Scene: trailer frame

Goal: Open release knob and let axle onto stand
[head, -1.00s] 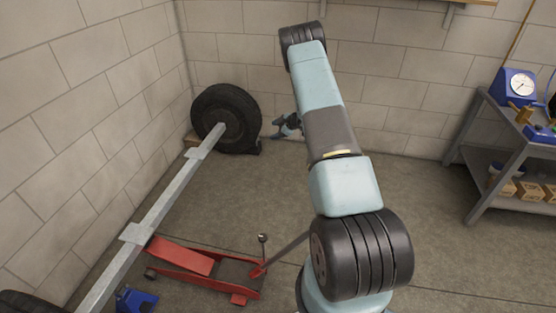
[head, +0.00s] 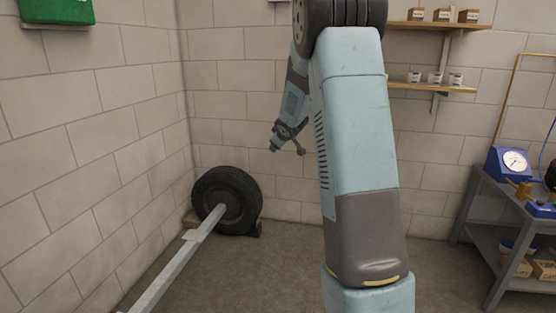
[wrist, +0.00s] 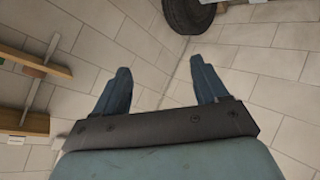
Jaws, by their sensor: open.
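The grey axle beam (head: 165,268) runs from the lower left of the head view to a black wheel (head: 228,200) by the back wall. The red floor jack, its release knob and the blue stand are outside both current views. My gripper (wrist: 160,68) is open, with two blue-grey fingers spread apart and nothing between them. In the head view it is small, raised in front of the back wall, above and right of the wheel. The wheel (wrist: 188,14) also shows at the top of the wrist view, beyond the fingers.
A grey bench (head: 478,222) with a blue gauge (head: 508,163) stands at the right. Wall shelves (head: 432,88) with small boxes and cups hang at the back. A green case (head: 56,12) is on the left wall. The floor between the wheel and bench looks clear.

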